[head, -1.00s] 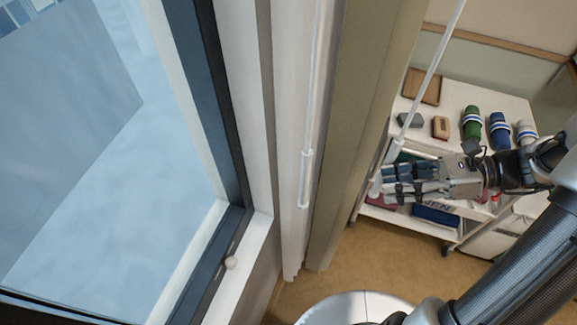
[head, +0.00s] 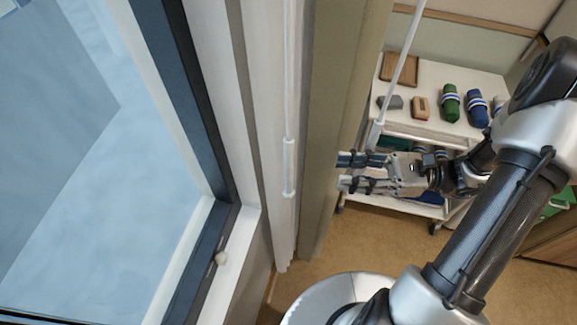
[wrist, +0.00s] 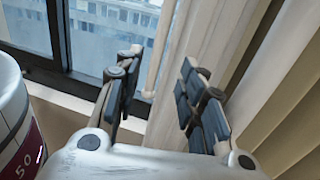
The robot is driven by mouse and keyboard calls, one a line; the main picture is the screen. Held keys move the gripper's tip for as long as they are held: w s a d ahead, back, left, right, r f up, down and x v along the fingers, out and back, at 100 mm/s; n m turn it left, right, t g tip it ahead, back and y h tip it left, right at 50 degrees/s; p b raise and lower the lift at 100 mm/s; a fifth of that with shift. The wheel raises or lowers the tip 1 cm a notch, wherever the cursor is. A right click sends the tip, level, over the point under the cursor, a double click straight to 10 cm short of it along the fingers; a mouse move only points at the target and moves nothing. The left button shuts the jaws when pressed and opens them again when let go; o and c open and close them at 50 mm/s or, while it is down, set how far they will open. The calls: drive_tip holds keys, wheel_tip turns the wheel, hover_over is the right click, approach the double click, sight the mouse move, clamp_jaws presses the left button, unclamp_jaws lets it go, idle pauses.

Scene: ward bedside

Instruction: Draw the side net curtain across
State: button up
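The white net curtain (head: 262,120) hangs gathered in narrow folds beside the window in the head view. A thin white wand (head: 289,90) with a thicker lower end hangs in front of it. My gripper (head: 341,171) is open, its fingers pointing left at the heavy olive curtain, to the right of the net curtain. In the wrist view, the open fingers of my gripper (wrist: 163,60) frame a pale wand (wrist: 160,50) and part of the pale curtain folds (wrist: 200,40). The wand appears beyond the fingertips; I cannot tell the gap.
The heavy olive curtain (head: 340,110) hangs beside the net. A white trolley (head: 440,75) with rolls and boxes stands behind. A white rounded object (wrist: 12,110) with a dark red label is at left in the wrist view.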

sight(288, 168)
drive_tip(key=a, duration=0.4)
drive_tip(key=w+a, duration=0.1)
drive_tip(key=a, duration=0.3)
drive_tip(key=w+a, duration=0.1)
drive_tip(key=a, duration=0.4)
drive_tip(key=shift+a, duration=0.1)
drive_tip(key=shift+c, duration=0.2)
clamp_jaws()
